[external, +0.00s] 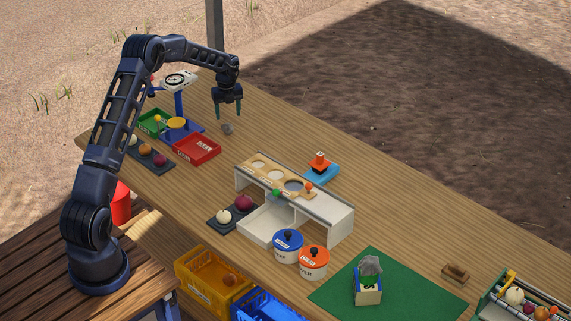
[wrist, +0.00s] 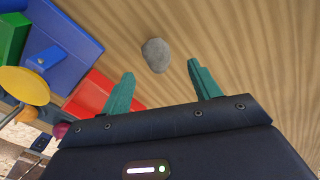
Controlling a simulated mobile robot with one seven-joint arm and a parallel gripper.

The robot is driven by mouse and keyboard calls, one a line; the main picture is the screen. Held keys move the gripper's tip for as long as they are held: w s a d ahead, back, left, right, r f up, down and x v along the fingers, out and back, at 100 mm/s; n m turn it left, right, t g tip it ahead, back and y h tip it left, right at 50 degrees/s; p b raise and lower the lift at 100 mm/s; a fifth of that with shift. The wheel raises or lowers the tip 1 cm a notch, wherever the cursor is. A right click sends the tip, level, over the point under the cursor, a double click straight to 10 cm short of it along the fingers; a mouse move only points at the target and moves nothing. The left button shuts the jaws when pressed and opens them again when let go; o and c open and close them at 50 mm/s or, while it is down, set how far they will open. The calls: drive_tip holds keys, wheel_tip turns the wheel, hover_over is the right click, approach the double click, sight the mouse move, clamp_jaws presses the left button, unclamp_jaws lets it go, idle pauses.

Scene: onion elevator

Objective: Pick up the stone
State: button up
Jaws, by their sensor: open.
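A small grey stone (external: 227,128) lies on the wooden table, near its far edge and to the right of the blue scale. In the wrist view the stone (wrist: 155,55) lies on bare wood, a little beyond the fingertips and between their lines. My gripper (external: 228,114) is open and empty, pointing down above the stone. Its two green fingers (wrist: 160,78) stand apart on either side of the stone in the wrist view, and neither appears to touch it. Another grey stone-like lump (external: 371,266) sits on a small box on the green mat.
A red tray (external: 197,149), a green tray (external: 153,122) and the blue scale with a yellow pan (external: 176,123) stand left of the stone. A white sorting frame (external: 330,222) stands mid-table. Bare wood lies right of the stone.

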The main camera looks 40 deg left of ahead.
sight(228, 125)
drive_tip(key=shift+s+f, duration=0.2)
drive_tip(key=shift+f, duration=2.8)
drive_tip(key=c, duration=1.2)
drive_tip(key=shift+r, duration=0.1)
